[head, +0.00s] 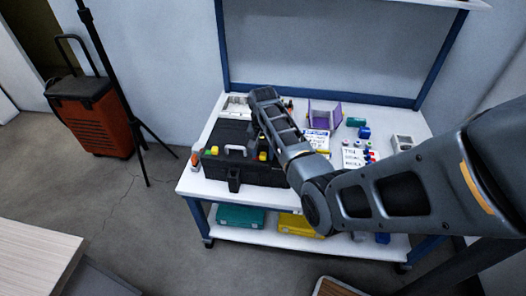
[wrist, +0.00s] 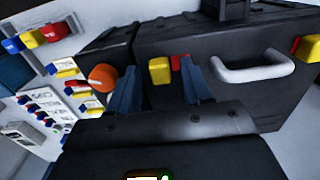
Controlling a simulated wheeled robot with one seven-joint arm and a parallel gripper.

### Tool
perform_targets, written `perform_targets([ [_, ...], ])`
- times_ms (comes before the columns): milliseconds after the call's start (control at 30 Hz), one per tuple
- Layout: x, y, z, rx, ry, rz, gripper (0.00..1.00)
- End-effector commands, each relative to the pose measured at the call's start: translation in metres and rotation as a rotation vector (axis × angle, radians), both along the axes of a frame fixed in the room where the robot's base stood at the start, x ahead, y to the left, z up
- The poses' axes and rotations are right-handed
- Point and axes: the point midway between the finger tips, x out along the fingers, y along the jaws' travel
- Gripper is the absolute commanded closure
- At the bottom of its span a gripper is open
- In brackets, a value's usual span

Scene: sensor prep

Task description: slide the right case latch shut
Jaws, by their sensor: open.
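The black case (head: 262,178) sits on the white workbench with its lid down and a grey handle (head: 236,148) on its front. The right latch (head: 262,156) is a yellow block on the case front, just right of the handle. In the wrist view the right latch (wrist: 159,70) has a red patch beside it. My gripper (wrist: 160,68) is open and empty, with its two blue-grey fingers either side of the latch in that picture. I cannot tell whether they touch it. In the head view my wrist hides the fingers.
The left latch (head: 213,150) is yellow too, beyond the handle. An orange-capped item (wrist: 102,77) is close to one finger. A purple bin (head: 324,113), labelled cards (head: 353,157) and small coloured parts lie right of the case. An orange-topped bottle (head: 196,158) stands left.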

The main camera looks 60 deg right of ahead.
Motion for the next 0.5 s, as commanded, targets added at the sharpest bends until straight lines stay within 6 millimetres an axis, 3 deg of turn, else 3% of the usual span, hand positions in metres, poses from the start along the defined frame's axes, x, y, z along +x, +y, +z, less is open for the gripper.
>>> perform_targets([
  [67, 0.0000, 0.0000, 0.0001, 0.000, 0.000, 0.000, 0.57],
  [500, 0.0000, 0.0000, 0.0002, 0.000, 0.000, 0.000, 0.99],
])
